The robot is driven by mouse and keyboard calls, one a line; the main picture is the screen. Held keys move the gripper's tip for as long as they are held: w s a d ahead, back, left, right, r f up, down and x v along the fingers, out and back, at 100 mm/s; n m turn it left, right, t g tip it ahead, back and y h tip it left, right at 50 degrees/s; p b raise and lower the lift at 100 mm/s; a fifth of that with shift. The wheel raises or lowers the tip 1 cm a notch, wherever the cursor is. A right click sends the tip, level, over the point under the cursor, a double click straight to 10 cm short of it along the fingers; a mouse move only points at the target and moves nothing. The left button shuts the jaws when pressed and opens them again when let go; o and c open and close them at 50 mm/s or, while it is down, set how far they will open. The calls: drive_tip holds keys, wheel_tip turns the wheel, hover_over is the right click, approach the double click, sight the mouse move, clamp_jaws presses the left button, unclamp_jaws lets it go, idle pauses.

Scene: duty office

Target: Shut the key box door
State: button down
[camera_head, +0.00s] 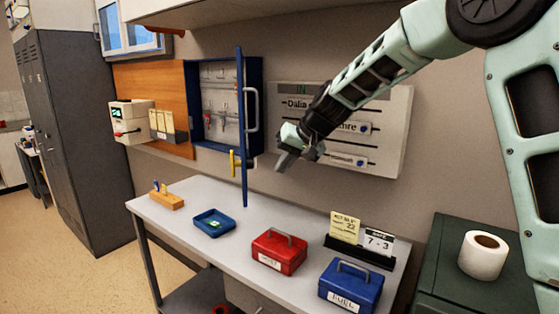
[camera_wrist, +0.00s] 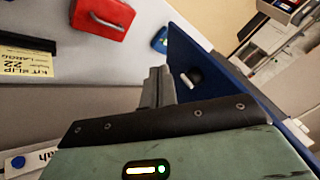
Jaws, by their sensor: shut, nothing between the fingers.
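The blue key box (camera_head: 217,105) is mounted on the wall above the desk, with keys hanging inside. Its door (camera_head: 242,130) stands wide open, seen nearly edge-on, with a pale handle (camera_head: 252,109) on its right face. My gripper (camera_head: 283,164) is shut and empty, to the right of the door and in front of the wall board. In the head view a gap shows between the fingers and the door. In the wrist view the shut fingers (camera_wrist: 158,82) point up beside the blue door panel (camera_wrist: 215,75); whether they touch it I cannot tell.
Below, the desk (camera_head: 190,199) holds a blue tray (camera_head: 214,223), a red cash box (camera_head: 279,251) and a blue cash box (camera_head: 350,286). A name board (camera_head: 390,130) is on the wall behind my gripper. A dark cabinet with a paper roll (camera_head: 483,255) stands at right.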

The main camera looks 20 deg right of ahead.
drive_tip(key=w+a+f+p, duration=0.4)
drive_tip(key=a+f, duration=0.1)
drive_tip(key=a, duration=0.1)
drive_tip(key=shift+a+f+p, duration=0.2)
drive_tip(key=shift+a+p, duration=0.05)
drive_tip(key=shift+p, duration=0.05)
drive_tip(key=shift+w, duration=0.1)
drive_tip(key=shift+a, duration=0.1)
